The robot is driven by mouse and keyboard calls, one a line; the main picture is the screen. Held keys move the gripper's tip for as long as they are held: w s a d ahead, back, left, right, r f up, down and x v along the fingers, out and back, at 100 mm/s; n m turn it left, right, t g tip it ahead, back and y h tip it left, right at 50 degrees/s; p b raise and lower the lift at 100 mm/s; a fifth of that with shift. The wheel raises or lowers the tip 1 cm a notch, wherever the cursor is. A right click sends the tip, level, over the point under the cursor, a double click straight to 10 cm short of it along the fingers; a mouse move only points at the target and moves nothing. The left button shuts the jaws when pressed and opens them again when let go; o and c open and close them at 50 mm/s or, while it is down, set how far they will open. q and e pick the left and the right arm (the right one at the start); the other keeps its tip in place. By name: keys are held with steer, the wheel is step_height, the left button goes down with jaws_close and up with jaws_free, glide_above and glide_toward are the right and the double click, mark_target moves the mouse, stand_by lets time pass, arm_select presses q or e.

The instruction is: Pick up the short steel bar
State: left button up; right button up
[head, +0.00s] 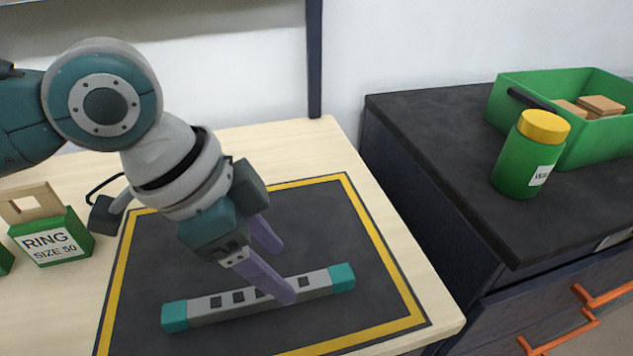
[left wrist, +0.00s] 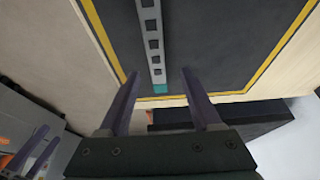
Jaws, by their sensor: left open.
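The steel bar (head: 240,301), grey with dark square holes and teal ends, lies flat on the dark yellow-edged mat (head: 340,230). In the left wrist view the bar (left wrist: 151,30) runs up from between the fingers, its teal end nearest. My left gripper (head: 285,273) is open, with purple fingers angled down over the bar's right half. In the left wrist view my left gripper (left wrist: 160,74) has one finger on either side of the bar's line. Whether the fingers touch the bar is unclear. Purple fingers, apparently my right gripper (left wrist: 54,132), show at the lower left there.
A green box labelled RING SIZE 50 (head: 52,242) stands left of the mat on the pale table (head: 265,140). A dark cabinet (head: 430,150) to the right holds a yellow-lidded green jar (head: 520,165) and a green bin (head: 575,150) with wooden blocks.

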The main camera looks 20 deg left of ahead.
mark_target(296, 284)
arm_select(q)
steer(key=x, duration=0.4)
steer(key=shift+s+d+b, duration=0.1)
steer(key=shift+d+b, duration=0.15)
steer(key=shift+b, duration=0.1)
jaws_close()
stand_by(0.4)
